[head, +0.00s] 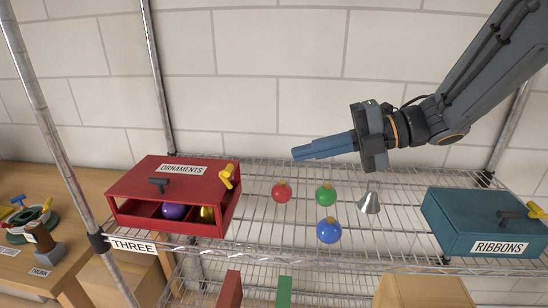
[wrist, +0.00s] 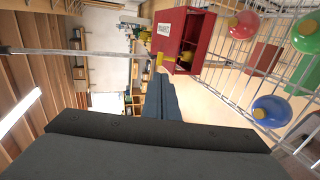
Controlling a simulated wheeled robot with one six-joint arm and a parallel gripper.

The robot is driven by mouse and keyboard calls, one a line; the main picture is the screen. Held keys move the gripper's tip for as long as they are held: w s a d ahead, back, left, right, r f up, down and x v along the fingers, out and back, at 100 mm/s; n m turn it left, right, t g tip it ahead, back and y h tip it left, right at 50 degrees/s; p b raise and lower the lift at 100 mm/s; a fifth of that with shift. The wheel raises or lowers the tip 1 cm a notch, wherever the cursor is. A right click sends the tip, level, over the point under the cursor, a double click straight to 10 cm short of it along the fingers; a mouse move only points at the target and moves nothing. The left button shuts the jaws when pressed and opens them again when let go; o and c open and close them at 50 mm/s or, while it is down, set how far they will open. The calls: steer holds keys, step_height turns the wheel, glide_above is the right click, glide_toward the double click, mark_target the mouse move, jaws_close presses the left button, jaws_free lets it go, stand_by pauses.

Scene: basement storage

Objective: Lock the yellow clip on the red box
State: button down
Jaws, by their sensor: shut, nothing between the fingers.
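The red box (head: 124,186), labelled ORNAMENTS, sits at the left of the wire shelf. Its front has an open gap, with a purple ball (head: 174,211) and a gold ball (head: 207,214) inside. The yellow clip (head: 227,177) is at the box's right top edge and sticks up at a tilt. I cannot tell if it is latched. My gripper (head: 297,153) is shut and empty, in the air right of the box and clip, pointing left. In the wrist view, the red box (wrist: 197,24) and yellow clip (wrist: 160,58) show beyond my gripper (wrist: 160,82).
A teal box (head: 470,222), labelled RIBBONS, is at right. A metal post (head: 70,120) stands left of the red box. The air between clip and gripper looks clear.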

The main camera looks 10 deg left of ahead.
mark_target(232, 169)
steer(key=p+x, duration=0.3)
steer(key=x, duration=1)
steer(key=shift+a, duration=0.15)
steer(key=shift+s, duration=0.15)
steer(key=shift+a+p, duration=0.1)
steer(key=shift+p, duration=0.35)
steer(key=shift+s+a+r+h+p, duration=0.15)
steer(key=shift+a+r+h+p, duration=0.45)
steer(key=shift+p, duration=0.55)
steer(key=a+h+p, duration=0.1)
steer(key=a+p, duration=0.1)
steer(key=shift+h+p, duration=0.4)
steer(key=shift+s+a+f+b, duration=0.1)
steer(key=shift+a+f+b, duration=0.1)
steer(key=shift+a, duration=0.7)
steer(key=shift+s+a+f+b, duration=0.1)
steer(key=shift+s+a+f, duration=0.05)
steer(key=shift+a, duration=0.75)
